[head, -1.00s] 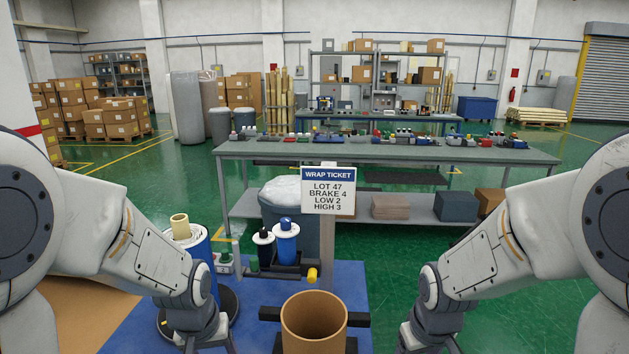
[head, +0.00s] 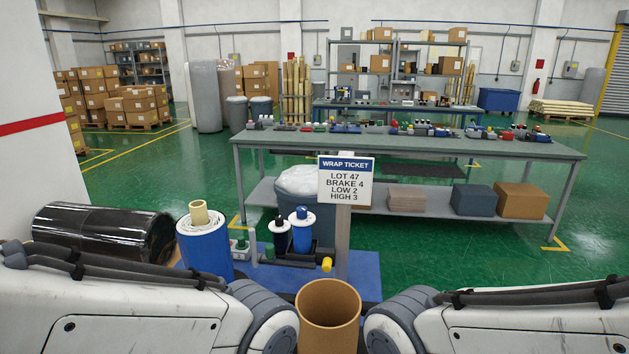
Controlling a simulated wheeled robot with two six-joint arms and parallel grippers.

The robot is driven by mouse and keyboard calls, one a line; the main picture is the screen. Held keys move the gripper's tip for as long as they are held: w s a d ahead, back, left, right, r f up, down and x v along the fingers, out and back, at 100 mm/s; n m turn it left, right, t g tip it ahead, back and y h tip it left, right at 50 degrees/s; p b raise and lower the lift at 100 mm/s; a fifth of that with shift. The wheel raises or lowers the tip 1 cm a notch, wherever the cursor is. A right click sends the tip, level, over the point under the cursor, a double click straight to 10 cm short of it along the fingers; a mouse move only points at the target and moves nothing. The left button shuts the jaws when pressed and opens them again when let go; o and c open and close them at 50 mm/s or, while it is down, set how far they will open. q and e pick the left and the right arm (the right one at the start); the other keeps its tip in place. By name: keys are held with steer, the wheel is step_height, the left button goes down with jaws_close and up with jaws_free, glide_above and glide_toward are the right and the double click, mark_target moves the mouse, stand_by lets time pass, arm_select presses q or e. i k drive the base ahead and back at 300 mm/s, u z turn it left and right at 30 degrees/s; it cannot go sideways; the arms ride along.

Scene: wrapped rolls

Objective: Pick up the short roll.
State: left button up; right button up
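Two small rolls stand side by side in a dark rack in the middle of the head view: a black and white one (head: 280,237) and a blue and white one (head: 301,232). The black one looks slightly shorter; I cannot be sure which is the short roll. A larger blue roll (head: 206,247) with a tan core stands to their left. A big black wrapped roll (head: 105,232) lies on its side at the far left. My arms come in from both sides along the bottom, but both grippers are out of view. Nothing held is visible.
An open brown tube (head: 329,310) stands between my arms at bottom centre. A long green workbench (head: 410,147) stands beyond; green floor is clear at right.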

mark_target(202, 234)
steer(key=u, duration=0.75)
